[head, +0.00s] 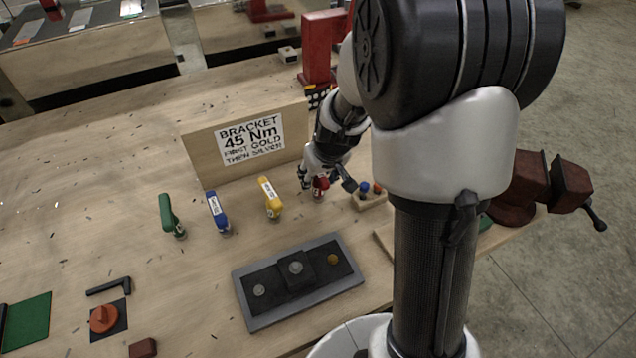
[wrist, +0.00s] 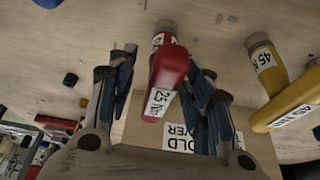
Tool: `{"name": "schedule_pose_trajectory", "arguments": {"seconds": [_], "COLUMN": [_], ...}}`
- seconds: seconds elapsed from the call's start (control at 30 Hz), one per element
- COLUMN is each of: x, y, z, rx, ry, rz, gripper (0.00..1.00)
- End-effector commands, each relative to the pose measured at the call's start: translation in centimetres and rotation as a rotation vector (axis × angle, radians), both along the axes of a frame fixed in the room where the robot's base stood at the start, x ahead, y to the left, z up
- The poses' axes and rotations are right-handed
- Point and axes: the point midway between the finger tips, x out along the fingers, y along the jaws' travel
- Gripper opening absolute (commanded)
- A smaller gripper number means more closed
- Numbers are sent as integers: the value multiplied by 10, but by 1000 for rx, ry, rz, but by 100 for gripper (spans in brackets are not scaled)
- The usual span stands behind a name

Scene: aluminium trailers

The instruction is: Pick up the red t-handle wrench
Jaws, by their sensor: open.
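The red t-handle wrench (wrist: 169,68) stands on the bench with a white "25 Nm" label on its handle. In the wrist view it lies between the two fingers of my gripper (wrist: 165,90), which are open on either side of it. No grip on it shows. In the head view my gripper (head: 325,180) is low at the bench, right of the yellow wrench, and the red wrench (head: 320,188) shows partly, covered in part by the fingers.
Yellow (head: 270,197), blue (head: 217,212) and green (head: 170,215) t-handle wrenches stand in a row to the left. A wooden sign board (head: 195,155) stands behind. A small block with blue and orange knobs (head: 372,203) is close on the right. A grey bracket tray (head: 248,312) lies in front.

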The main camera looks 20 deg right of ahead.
Motion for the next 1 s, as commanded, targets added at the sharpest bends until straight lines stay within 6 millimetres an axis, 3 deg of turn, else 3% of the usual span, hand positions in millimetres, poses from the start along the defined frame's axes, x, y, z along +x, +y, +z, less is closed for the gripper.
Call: {"name": "schedule_pose_trajectory", "arguments": {"seconds": [0.2, 0.9, 1.0], "x": [1, 1, 1], "y": [0, 0, 0], "z": [1, 0, 0], "rx": [-1, -1, -1], "ry": [-2, -2, -2], "rz": [1, 1, 1], "gripper": [46, 0, 0]}}
